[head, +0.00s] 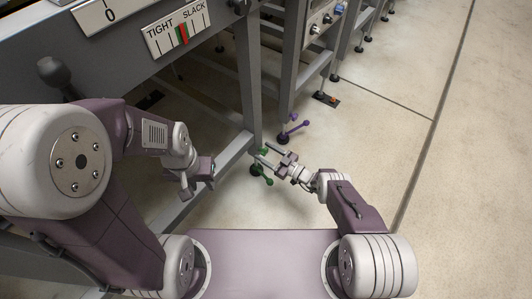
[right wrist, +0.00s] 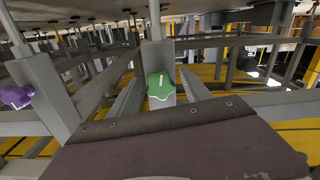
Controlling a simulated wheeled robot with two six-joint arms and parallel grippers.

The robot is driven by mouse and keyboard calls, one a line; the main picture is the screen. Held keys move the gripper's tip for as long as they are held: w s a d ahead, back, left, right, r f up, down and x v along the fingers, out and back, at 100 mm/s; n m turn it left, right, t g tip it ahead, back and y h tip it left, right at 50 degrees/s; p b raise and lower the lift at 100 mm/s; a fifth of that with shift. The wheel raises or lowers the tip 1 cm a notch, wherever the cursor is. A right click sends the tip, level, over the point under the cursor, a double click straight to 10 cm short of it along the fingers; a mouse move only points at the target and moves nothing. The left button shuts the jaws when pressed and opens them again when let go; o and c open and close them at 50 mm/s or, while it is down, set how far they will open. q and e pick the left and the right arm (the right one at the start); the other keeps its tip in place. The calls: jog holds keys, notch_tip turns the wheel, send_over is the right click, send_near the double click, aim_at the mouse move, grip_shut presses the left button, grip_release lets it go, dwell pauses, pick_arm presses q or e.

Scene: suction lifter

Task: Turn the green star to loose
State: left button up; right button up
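The green star (right wrist: 160,86) is a lobed knob on a grey upright post in the right wrist view, with a light mark near its top. In the head view the green star (head: 257,170) shows low at the foot of a frame leg, partly covered by my gripper. My right gripper (head: 261,155) is open and points at it. In the right wrist view the star appears between the two grey fingers, with a gap on each side; contact cannot be seen. My left gripper (head: 198,186) is open and empty, left of the leg.
A purple star (head: 292,127) sits at another leg further back, also left in the right wrist view (right wrist: 17,96). Frame rails and legs stand left; floor at right is clear.

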jog(key=p+v, duration=0.3)
jog(key=v, duration=0.6)
jog(key=shift+p, duration=0.4)
jog(key=shift+d, duration=0.1)
